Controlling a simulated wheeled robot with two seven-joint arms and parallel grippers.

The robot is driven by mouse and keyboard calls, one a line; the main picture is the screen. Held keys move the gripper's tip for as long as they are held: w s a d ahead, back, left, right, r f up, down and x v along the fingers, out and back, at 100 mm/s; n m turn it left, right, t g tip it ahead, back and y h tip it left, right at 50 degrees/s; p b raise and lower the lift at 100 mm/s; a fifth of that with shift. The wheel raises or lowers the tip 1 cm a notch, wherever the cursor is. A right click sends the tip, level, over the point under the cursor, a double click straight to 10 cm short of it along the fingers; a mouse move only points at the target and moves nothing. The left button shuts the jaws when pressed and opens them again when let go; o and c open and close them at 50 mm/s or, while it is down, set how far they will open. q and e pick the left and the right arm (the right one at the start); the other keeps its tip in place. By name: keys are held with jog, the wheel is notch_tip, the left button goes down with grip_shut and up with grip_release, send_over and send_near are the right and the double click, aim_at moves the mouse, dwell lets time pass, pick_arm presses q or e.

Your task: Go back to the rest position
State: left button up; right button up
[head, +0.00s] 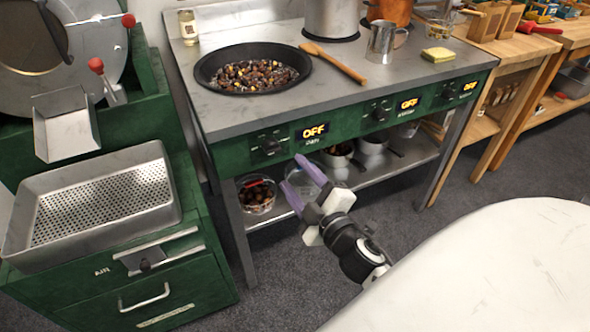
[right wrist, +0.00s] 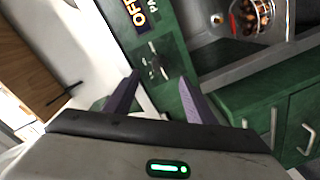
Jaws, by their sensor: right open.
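My right gripper (head: 297,174) is in front of the green cooking station, below the left OFF display (head: 313,132). Its purple fingers are spread apart with nothing between them, and they point up and towards the station. In the right wrist view the open fingers (right wrist: 160,80) stand on either side of a dark control knob (right wrist: 160,66), with an OFF display (right wrist: 139,10) above it. I cannot tell whether they touch the panel. My left gripper is not in view.
A black pan of chestnuts (head: 217,86) sits on the station's steel top (head: 331,94), beside a wooden spoon (head: 335,64). A bowl of chestnuts (head: 257,194) stands on the lower shelf. A perforated tray (head: 163,211) is at left. Dark floor (head: 300,290) lies open in front.

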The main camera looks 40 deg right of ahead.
pick_arm(q)
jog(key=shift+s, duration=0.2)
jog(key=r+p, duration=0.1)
jog(key=p, duration=0.1)
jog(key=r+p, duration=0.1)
jog(key=p, duration=0.1)
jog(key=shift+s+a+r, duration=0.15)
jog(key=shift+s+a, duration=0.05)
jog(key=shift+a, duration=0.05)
pick_arm(e)
jog(key=s+a+f+m+g+y, duration=0.6)
jog(key=s+a+f+m+g, duration=0.1)
jog(key=s+a+f, duration=0.9)
jog(key=shift+s+a+f+g, duration=0.3)
jog(key=shift+s+a+g, duration=0.35)
jog(key=shift+a, duration=0.35)
